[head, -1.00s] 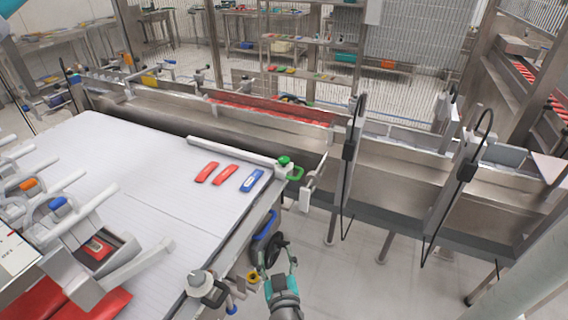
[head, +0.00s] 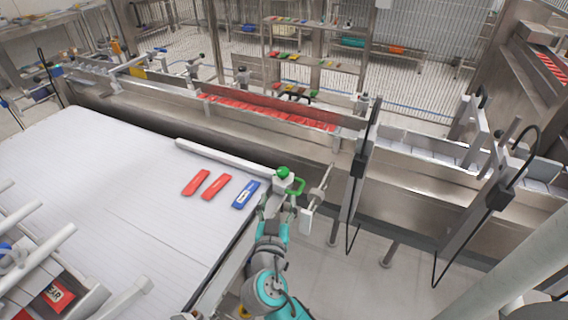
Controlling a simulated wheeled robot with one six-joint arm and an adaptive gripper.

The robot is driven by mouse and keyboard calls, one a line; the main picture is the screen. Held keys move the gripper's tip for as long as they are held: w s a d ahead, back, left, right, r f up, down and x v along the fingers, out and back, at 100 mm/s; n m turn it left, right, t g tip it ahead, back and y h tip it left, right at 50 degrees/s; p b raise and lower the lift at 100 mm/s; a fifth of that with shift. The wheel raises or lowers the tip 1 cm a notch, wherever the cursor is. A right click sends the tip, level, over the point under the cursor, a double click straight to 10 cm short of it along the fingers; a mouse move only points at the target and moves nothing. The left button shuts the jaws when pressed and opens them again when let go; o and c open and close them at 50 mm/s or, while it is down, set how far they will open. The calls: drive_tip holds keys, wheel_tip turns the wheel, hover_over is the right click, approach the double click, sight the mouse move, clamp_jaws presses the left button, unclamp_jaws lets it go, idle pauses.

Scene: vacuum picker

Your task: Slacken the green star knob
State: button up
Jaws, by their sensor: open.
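The green star knob (head: 283,173) sits on top of a bracket at the right end of the white guide rail (head: 225,158), at the belt's far right corner. A green lever or handle (head: 296,187) is just right of and below it. My gripper (head: 276,204) is just below the knob in the picture, with its fingers pointing up towards it. The fingers are spread and hold nothing. I cannot tell whether a fingertip touches the bracket.
Two red packs (head: 217,187) and a blue pack (head: 246,194) lie on the white belt (head: 110,200) left of the knob. A steel trough (head: 150,105) with red packs runs behind. A post with a black cable (head: 358,165) stands to the right.

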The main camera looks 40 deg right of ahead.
sight(282, 178)
drive_tip(key=x, duration=1.1)
drive_tip(key=shift+s, duration=0.1)
drive_tip(key=c, duration=1.2)
